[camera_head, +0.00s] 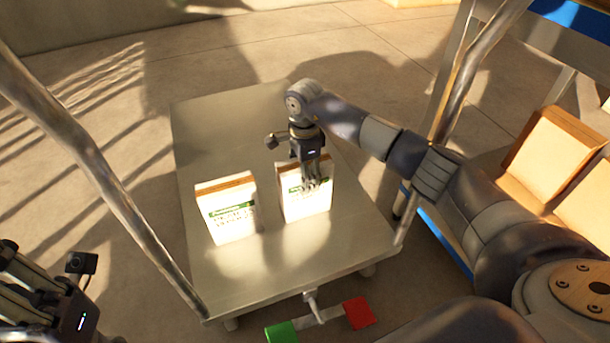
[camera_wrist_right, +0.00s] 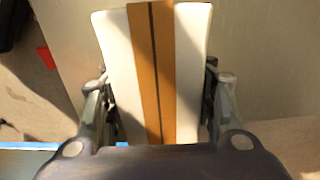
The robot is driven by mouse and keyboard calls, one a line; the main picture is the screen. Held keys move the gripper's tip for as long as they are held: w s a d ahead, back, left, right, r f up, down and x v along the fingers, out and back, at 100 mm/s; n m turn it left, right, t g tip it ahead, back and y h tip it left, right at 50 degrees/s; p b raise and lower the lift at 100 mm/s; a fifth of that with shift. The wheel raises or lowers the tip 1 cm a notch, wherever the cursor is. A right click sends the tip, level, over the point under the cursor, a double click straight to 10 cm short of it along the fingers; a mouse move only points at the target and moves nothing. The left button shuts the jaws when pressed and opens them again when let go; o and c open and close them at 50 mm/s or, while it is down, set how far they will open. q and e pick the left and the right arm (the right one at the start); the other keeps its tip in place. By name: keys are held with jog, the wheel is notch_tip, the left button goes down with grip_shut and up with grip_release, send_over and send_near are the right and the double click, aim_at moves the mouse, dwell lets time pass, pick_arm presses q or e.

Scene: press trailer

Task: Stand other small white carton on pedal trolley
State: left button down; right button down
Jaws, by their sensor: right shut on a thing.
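Two small white cartons with green print and brown tops stand upright on the grey pedal trolley (camera_head: 300,268). One white carton (camera_head: 228,218) stands free on the left. The other white carton (camera_head: 303,206) is to its right, with a gap between them. My right gripper (camera_head: 312,182) is over this right carton and shut on it. In the right wrist view the fingers are on both sides of the carton (camera_wrist_right: 153,75), whose brown tape strip faces the camera. My left gripper (camera_head: 40,290) is at the lower left, away from the trolley; its fingertips are not clear.
The trolley has metal side rails (camera_head: 105,190), a green pedal (camera_head: 281,333) and a red pedal (camera_head: 358,313) at its front. Larger cartons (camera_head: 545,150) stand on a rack at the right. The trolley's back left deck is clear.

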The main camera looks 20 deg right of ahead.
dwell(0.3)
jog(key=c, duration=0.7)
grip_release()
